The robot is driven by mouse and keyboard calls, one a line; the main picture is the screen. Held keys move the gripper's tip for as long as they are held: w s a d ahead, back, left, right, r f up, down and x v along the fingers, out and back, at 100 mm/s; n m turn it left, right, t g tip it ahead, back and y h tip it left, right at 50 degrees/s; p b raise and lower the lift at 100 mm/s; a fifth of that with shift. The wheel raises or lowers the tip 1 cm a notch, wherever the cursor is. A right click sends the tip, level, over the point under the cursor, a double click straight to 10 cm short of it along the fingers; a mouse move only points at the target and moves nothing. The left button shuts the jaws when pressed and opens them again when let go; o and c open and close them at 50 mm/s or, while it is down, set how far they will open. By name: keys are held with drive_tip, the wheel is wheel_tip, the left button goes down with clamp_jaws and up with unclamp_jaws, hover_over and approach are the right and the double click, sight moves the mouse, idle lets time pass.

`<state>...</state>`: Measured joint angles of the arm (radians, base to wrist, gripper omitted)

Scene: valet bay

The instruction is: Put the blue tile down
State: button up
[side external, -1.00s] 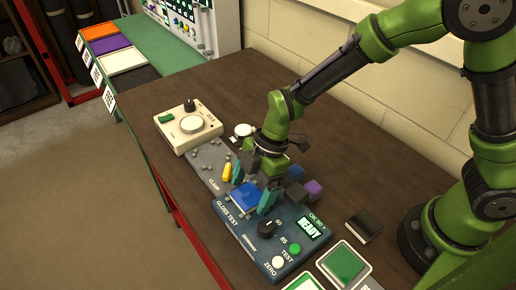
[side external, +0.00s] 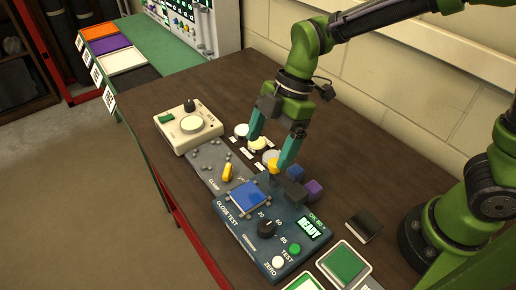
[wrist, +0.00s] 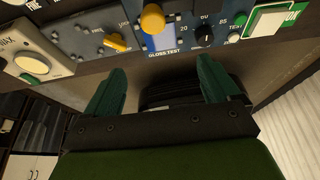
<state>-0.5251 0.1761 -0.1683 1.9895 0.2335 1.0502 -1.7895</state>
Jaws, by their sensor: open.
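The blue tile (side external: 249,197) lies flat on the gloss test unit (side external: 238,228), at the end near the grey clamp plate. Its blue face also shows in the wrist view (wrist: 160,43), partly covered by a yellow round knob or pad. My gripper (side external: 268,153) is open and empty, raised above and behind the tile, clear of it. Its teal fingers stand wide apart in the wrist view (wrist: 160,88), with nothing between them.
A grey clamp plate (side external: 209,160) with a yellow lever (side external: 227,172) adjoins the unit. A cream dial box (side external: 188,128) stands at the left. Dark, blue and purple blocks (side external: 314,188) sit behind the unit. A black block (side external: 362,226) and green pad (side external: 343,264) lie at right.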

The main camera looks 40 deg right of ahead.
drive_tip(key=s+d+r+m+t+h, duration=0.1)
drive_tip(key=s+d+r+m+t, duration=0.2)
drive_tip(key=d+m, duration=0.5)
drive_tip(key=s+d+r+m+t+h, duration=0.1)
drive_tip(key=s+d+r+m+t, duration=0.3)
drive_tip(key=d+m, duration=0.5)
wheel_tip(320, 180, up, 2)
drive_tip(key=s+m, duration=0.2)
drive_tip(key=m, duration=0.3)
drive_tip(key=shift+s+d+h, duration=0.15)
drive_tip(key=shift+s+h, duration=0.1)
drive_tip(key=shift+h, duration=0.05)
drive_tip(key=shift+r, duration=0.15)
